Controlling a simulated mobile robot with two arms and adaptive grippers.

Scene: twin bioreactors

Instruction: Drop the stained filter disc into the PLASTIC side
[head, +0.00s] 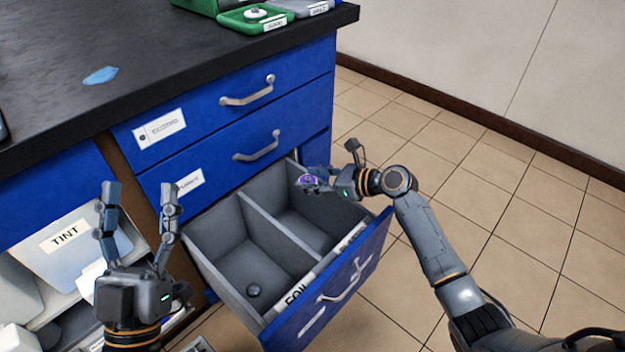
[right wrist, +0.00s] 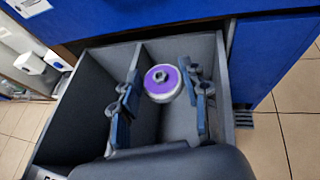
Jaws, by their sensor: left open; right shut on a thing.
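The stained filter disc (head: 308,180) is a small round piece with a purple top. My right gripper (head: 316,179) is shut on it and holds it over the open drawer's right compartment. In the right wrist view the disc (right wrist: 162,84) sits between the two fingers, above that compartment. The grey drawer (head: 213,268) has a divider (head: 275,224) making two compartments. The left one's front label reads FOIL (head: 297,294). The right one's label (head: 351,237) is only partly readable. My left gripper (head: 140,205) is open and empty, left of the drawer.
A small dark round thing (head: 253,291) lies in the left compartment. Two shut blue drawers (head: 248,95) are above. A bin labelled TINT (head: 85,250) stands behind my left gripper. The black counter (head: 190,50) carries a blue patch and green items. Tiled floor at right is clear.

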